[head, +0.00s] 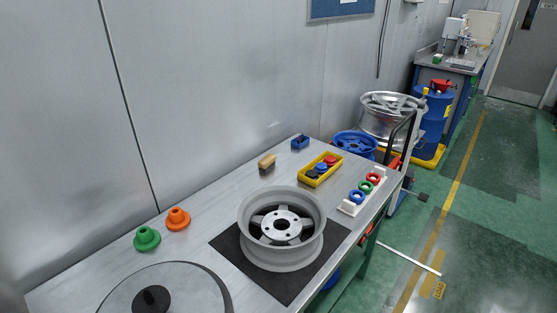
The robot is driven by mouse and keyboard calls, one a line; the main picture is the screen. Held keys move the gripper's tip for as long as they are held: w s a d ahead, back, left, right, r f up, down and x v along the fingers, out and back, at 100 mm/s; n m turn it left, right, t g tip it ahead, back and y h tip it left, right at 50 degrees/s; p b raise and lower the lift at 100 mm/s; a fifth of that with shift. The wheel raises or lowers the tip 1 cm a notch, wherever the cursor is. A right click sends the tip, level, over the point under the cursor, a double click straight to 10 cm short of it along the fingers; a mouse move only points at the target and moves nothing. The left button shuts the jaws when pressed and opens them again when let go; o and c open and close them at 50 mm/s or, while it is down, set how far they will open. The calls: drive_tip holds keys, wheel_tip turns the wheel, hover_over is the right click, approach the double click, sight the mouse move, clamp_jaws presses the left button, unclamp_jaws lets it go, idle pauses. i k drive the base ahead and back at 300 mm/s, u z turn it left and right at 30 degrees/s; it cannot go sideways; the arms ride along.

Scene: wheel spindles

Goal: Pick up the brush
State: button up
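The brush (267,162) is a small block with a tan top and a dark underside. It lies on the metal workbench (208,205) near the wall, behind the grey wheel rim and left of the yellow bin. Nothing touches it from above. My gripper is not in view, so its place relative to the brush cannot be told.
A grey wheel rim (245,240) sits on a black mat (226,246). A yellow bin (314,181) of coloured parts, a small blue holder (300,142) and a white rack with coloured rings (349,208) stand rightward.

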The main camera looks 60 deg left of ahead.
sight(268, 161)
drive_tip(key=i, duration=2.5)
drive_tip(key=u, duration=2.75)
